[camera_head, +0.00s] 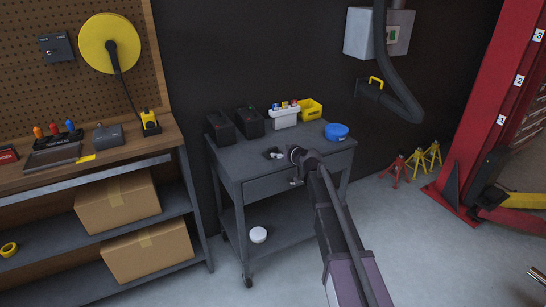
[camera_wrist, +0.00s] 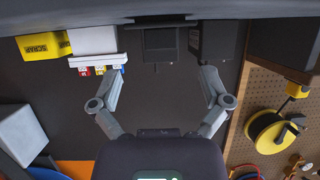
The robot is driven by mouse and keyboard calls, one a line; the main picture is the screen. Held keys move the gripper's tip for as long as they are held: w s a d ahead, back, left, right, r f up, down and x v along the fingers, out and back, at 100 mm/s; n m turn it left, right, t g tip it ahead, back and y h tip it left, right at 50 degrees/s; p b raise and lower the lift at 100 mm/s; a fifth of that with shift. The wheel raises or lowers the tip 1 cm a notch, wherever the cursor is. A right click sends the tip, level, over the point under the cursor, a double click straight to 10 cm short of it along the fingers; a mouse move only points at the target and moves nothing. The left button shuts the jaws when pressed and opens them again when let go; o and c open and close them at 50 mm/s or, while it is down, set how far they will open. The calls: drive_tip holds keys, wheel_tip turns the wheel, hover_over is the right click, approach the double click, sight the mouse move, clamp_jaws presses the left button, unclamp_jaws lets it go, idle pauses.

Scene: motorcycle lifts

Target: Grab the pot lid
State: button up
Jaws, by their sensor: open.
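A round, pale, low thing (camera_head: 258,234), which may be the pot lid, lies on the lower shelf of the grey cart (camera_head: 262,172) in the head view. It is too small to be sure. It does not show in the wrist view. My arm reaches over the cart's top near its front edge, above and to the right of that thing. My gripper (camera_wrist: 163,75) is open in the wrist view, with its two fingers spread wide and nothing between them.
On the cart top stand two black boxes, a white holder (camera_head: 285,117), a yellow bin (camera_head: 310,109) and a blue bowl (camera_head: 336,131). A workbench with cardboard boxes (camera_head: 118,200) is left. Red and yellow jack stands and a red lift post (camera_head: 493,90) are right. Floor in front is clear.

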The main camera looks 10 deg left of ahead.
sight(274, 150)
drive_tip(key=shift+x, duration=1.1)
drive_tip(key=shift+w, duration=0.1)
drive_tip(key=shift+b+x, duration=1.05)
drive_tip(key=shift+x, duration=1.5)
drive_tip(key=shift+r, duration=0.2)
drive_tip(key=c, duration=1.2)
